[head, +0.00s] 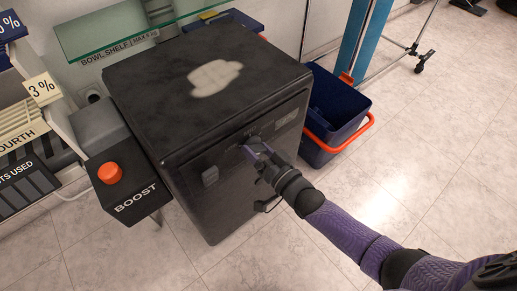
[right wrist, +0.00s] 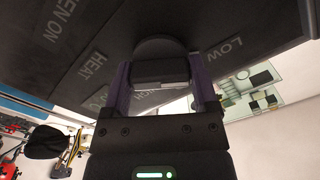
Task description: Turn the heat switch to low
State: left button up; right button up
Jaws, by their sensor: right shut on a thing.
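The heat switch (right wrist: 160,52) is a dark rounded knob on the front panel of a black box-shaped unit (head: 235,50). In the right wrist view the labels HEAT (right wrist: 92,70) and LOW (right wrist: 224,48) are on the panel on either side of it. Another label, partly hidden by my finger, seems to read HIGH. My right gripper (head: 257,148) reaches the front panel from the lower right. Its purple fingers are on both sides of the knob and are shut on it. I cannot tell which setting the knob points to. My left gripper is not in view.
A BOOST box (head: 134,200) with an orange button (head: 110,173) stands at the unit's left. A blue bin (head: 337,105) with an orange handle stands at its right. A glass bowl shelf (head: 120,32) is behind. The tiled floor in front is clear.

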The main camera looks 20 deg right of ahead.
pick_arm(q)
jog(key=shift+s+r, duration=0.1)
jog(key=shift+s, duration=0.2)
pick_arm(e)
jog(key=shift+n, duration=0.4)
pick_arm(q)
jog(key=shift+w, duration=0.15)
pick_arm(e)
jog(key=o, duration=0.8)
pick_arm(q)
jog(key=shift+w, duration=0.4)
pick_arm(e)
jog(key=o, duration=0.3)
jog(key=shift+s, duration=0.1)
pick_arm(q)
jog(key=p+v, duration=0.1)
jog(key=p, duration=0.1)
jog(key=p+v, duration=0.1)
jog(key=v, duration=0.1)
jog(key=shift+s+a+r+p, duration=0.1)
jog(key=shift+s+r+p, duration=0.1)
jog(key=shift+p, duration=0.2)
pick_arm(e)
jog(key=v, duration=0.9)
jog(key=shift+s+d, duration=0.2)
jog(key=shift+s, duration=0.15)
